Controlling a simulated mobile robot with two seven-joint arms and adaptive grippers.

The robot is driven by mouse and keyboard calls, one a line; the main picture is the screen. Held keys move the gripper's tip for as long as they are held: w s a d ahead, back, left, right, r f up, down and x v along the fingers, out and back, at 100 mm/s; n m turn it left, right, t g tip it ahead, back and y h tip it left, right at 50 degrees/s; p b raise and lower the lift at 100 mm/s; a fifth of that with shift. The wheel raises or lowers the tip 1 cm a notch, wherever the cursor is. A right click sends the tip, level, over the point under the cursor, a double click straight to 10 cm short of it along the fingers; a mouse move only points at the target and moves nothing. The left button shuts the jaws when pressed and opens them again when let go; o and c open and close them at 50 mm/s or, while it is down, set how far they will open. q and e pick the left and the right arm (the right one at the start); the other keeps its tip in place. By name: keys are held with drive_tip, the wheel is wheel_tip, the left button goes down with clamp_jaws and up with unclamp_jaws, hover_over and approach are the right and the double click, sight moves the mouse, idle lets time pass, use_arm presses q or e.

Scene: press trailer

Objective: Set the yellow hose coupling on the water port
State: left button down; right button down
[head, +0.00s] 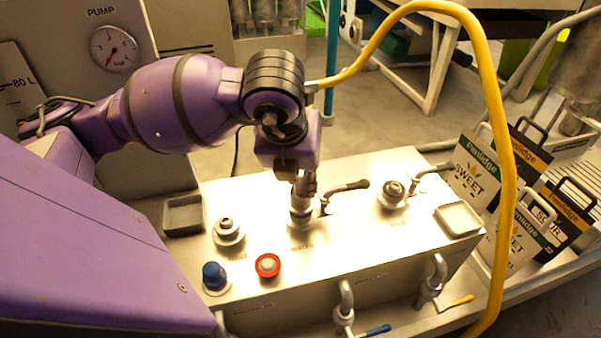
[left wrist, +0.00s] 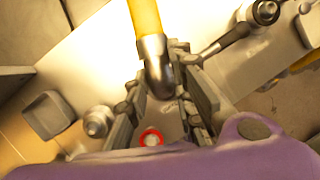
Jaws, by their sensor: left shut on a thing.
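My left gripper (head: 303,188) points down over the white bench top, directly above the middle port (head: 301,218). In the left wrist view its fingers (left wrist: 165,95) are closed around the grey metal elbow of the yellow hose coupling (left wrist: 155,60). The yellow hose (head: 489,90) rises from behind my wrist, arches right and hangs down past the bench's right side. In the head view the coupling's lower end is at or just over the middle port; I cannot tell whether it is seated. The port labels are too small to read. My right gripper is not in view.
Other ports stand at left (head: 228,232) and right (head: 393,195). A lever handle (head: 348,188) lies beside the middle port. A blue cap (head: 214,275) and a red-ringed button (head: 267,265) sit in front. Trays (head: 458,219) flank the bench top; cartons (head: 472,176) stand right.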

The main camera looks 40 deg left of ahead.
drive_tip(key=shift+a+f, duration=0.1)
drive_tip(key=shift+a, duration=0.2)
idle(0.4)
use_arm(q)
drive_tip(key=shift+f, duration=0.1)
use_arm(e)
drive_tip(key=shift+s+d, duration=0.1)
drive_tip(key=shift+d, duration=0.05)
use_arm(q)
drive_tip(key=shift+w+f, duration=0.1)
drive_tip(key=shift+f, duration=0.1)
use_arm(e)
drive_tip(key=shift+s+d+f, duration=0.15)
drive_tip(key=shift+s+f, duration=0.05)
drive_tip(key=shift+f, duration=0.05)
use_arm(q)
drive_tip(key=shift+f+b, duration=0.2)
drive_tip(key=shift+b, duration=0.15)
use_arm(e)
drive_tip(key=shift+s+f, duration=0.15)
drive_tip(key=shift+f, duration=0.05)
use_arm(q)
drive_tip(key=c, duration=1.9)
unclamp_jaws()
drive_tip(key=shift+o, duration=0.5)
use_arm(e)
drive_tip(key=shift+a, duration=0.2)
